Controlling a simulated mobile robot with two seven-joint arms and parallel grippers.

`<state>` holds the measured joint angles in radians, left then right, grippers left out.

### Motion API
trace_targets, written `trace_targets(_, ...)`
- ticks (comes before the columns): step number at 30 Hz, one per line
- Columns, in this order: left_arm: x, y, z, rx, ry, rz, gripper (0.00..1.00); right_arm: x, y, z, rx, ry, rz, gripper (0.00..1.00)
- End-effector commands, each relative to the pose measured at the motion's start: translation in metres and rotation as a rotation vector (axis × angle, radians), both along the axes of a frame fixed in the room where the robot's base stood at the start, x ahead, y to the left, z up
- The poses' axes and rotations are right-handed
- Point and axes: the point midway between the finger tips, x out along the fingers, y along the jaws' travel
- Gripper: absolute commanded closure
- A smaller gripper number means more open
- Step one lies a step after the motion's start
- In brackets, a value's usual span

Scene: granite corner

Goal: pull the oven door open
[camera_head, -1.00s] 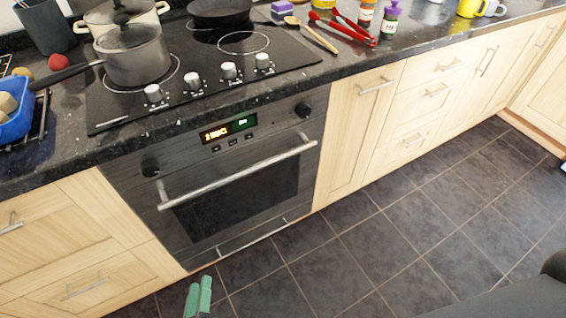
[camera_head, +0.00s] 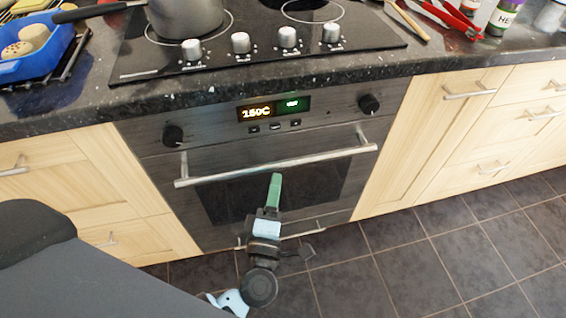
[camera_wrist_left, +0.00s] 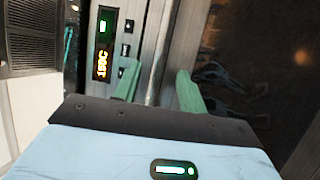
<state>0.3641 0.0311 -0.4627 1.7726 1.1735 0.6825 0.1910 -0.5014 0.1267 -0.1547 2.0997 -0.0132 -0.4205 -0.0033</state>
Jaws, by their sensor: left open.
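The oven door (camera_head: 325,178) is shut, a dark glass panel below a grey control strip with a lit display (camera_head: 273,108). A silver bar handle (camera_head: 275,166) runs across the top of the door. My left gripper (camera_head: 274,182) is in front of the door, its green fingertips just below the middle of the handle in the head view. In the left wrist view the gripper (camera_wrist_left: 157,88) is open, with the handle bar (camera_wrist_left: 158,60) showing between its two green fingers. I cannot tell whether they touch it. My right gripper is not in view.
A hob with a grey pot (camera_head: 187,16) and knobs is above the oven. A blue tray (camera_head: 40,55) is on the counter at the left. Wooden cabinets (camera_head: 430,130) flank the oven. The tiled floor (camera_head: 420,250) at the right is clear.

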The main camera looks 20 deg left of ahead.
Motion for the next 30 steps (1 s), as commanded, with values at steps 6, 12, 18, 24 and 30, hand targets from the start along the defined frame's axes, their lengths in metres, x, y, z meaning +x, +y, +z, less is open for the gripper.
trace_targets(6,0.033,0.007,0.007,0.001,-0.003,0.001,0.59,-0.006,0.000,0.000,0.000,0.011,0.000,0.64)
trace_targets(12,0.055,0.011,0.011,0.000,-0.001,0.000,0.59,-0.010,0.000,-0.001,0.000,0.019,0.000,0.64)
trace_targets(18,0.062,0.013,0.011,0.001,0.001,-0.001,0.59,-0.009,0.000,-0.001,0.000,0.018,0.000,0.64)
trace_targets(24,0.062,0.013,0.011,0.001,0.001,-0.001,0.59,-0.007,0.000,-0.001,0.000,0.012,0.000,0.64)
trace_targets(30,0.062,0.013,0.012,0.001,0.001,-0.001,0.83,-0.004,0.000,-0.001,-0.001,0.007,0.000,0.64)
